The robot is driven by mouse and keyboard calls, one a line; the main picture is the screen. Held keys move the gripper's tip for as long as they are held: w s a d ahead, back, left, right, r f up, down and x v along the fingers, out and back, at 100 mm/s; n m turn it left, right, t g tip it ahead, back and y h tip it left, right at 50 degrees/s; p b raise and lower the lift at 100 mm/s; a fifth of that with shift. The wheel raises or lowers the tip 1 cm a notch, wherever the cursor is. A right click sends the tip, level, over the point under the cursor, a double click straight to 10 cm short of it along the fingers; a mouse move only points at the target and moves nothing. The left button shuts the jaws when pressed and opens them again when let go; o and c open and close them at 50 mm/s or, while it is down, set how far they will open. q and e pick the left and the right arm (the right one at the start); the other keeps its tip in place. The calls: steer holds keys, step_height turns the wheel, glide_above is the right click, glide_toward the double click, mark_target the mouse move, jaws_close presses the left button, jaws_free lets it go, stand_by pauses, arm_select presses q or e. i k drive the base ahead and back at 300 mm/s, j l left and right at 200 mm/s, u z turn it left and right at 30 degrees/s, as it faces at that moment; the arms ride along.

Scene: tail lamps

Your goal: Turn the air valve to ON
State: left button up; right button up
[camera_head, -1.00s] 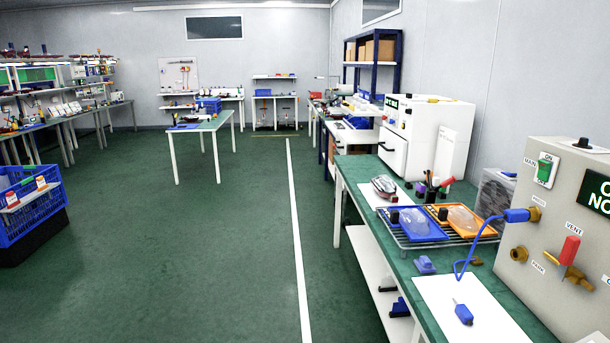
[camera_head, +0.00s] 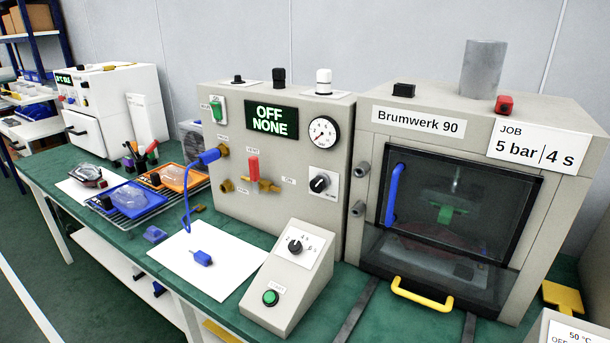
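The air valve has a red handle (camera_head: 253,169) on a brass body (camera_head: 265,186), low on the front of the beige control box (camera_head: 285,205). The handle stands upright, pointing at a small label above it. Another small label (camera_head: 289,182), too small to read surely, sits to its right. The box's display (camera_head: 271,120) reads OFF NONE in green. A round gauge (camera_head: 323,132) and a black knob (camera_head: 319,183) are to the right of the display. A blue hose (camera_head: 186,190) plugs into a fitting left of the valve. Neither of my grippers is in view.
A Brumwerk 90 chamber (camera_head: 455,200) with a yellow handle (camera_head: 421,295) stands at right. A sloped timer box (camera_head: 288,280) with a green button stands in front. White paper (camera_head: 215,275) with a blue connector (camera_head: 202,258) lies on the green bench. Filled trays (camera_head: 130,198) sit at left.

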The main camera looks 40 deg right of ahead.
mark_target(254, 164)
steer(key=z, duration=0.85)
